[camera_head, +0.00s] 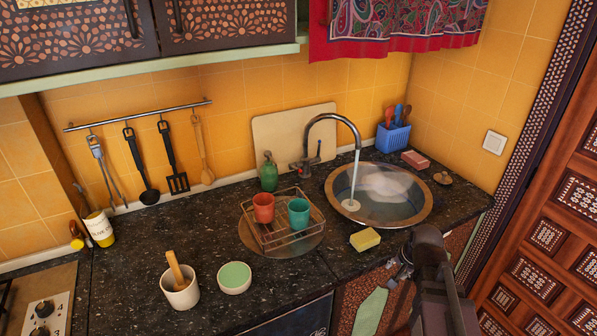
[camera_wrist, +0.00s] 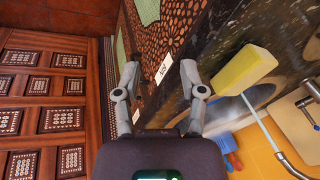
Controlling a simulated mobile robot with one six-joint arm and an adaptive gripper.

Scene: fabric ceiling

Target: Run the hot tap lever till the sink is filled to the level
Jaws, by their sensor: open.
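A chrome gooseneck tap (camera_head: 335,118) stands behind the round metal sink (camera_head: 428,205), and a stream of water (camera_head: 355,178) runs from its spout into the basin. The sink holds clear water with pale foam (camera_head: 385,180) on it; the exact level is hard to read. At the tap's base a small lever (camera_head: 293,167) sticks out to the left, and a blue-marked lever (camera_head: 319,148) stands on the right. My gripper (camera_head: 398,272) is in front of the counter, below the sink's front edge, away from the levers. In the wrist view its fingers (camera_wrist: 160,75) are spread and empty.
A yellow sponge (camera_head: 365,240) lies at the counter's front edge. A wire rack (camera_head: 290,238) with two cups, a green soap bottle (camera_head: 269,172) and a cutting board (camera_head: 290,135) stand left of the sink or behind. A blue utensil basket (camera_head: 393,138) and pink soap (camera_head: 415,160) are behind right.

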